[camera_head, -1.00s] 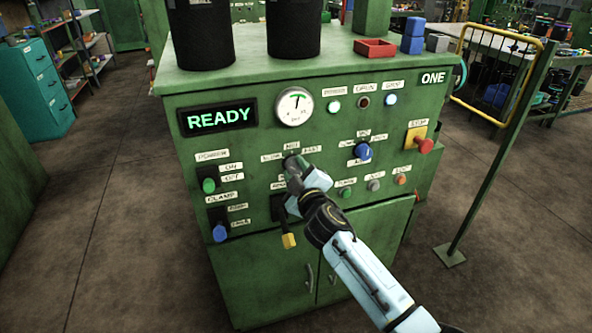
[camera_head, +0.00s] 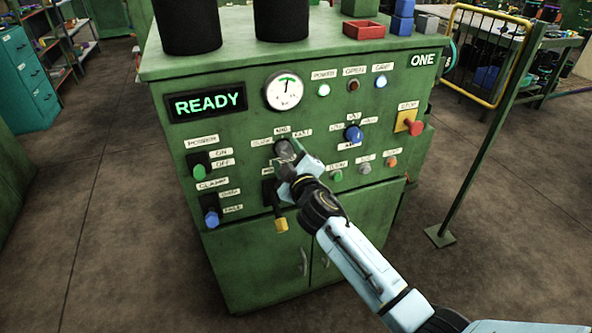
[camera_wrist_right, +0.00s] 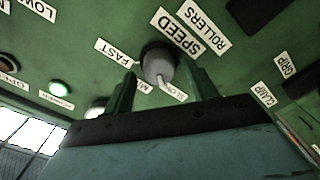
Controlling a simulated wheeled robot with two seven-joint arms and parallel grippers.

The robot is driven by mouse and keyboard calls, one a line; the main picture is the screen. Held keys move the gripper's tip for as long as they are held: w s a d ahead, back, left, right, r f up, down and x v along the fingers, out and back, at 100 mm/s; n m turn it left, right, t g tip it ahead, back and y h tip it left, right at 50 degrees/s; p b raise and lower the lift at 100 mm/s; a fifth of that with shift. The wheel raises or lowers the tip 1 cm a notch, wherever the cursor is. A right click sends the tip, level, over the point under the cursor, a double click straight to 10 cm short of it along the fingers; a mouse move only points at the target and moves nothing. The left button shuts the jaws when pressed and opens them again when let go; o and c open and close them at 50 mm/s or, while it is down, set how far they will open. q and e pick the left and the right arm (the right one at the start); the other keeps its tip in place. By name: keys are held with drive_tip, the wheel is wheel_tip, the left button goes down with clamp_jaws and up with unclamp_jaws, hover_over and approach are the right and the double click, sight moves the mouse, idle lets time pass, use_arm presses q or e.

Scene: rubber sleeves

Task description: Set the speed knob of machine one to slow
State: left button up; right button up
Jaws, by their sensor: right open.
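Machine one (camera_head: 240,258) is a green cabinet with a sloping control panel and a lit READY display. Its grey speed knob (camera_head: 284,148) sits below the round gauge, partly covered by my right gripper (camera_head: 288,160). In the right wrist view the speed knob (camera_wrist_right: 158,62) appears beyond and between the two fingers of my open right gripper (camera_wrist_right: 163,90). The SPEED label (camera_wrist_right: 183,31), FAST label (camera_wrist_right: 118,52) and SLOW label (camera_wrist_right: 173,90) surround it. A pale mark on the knob lies near the SLOW and MID labels; its exact setting is unclear. Contact cannot be told.
A blue selector knob (camera_head: 354,134) and a red stop button (camera_head: 416,128) are to the right. A yellow-tipped lever (camera_head: 281,225) hangs just below the gripper. Power switch (camera_head: 199,170) and clamp switch (camera_head: 211,217) are at left. A yellow guard rail (camera_head: 487,50) stands at right.

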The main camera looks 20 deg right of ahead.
use_arm(q)
drive_tip(key=shift+d+r+p, duration=0.7)
drive_tip(key=shift+d+r, duration=0.05)
drive_tip(key=shift+d, duration=0.35)
use_arm(e)
drive_tip(key=s, duration=1.2)
drive_tip(key=shift+s+d, duration=0.2)
drive_tip(key=shift+s, duration=0.15)
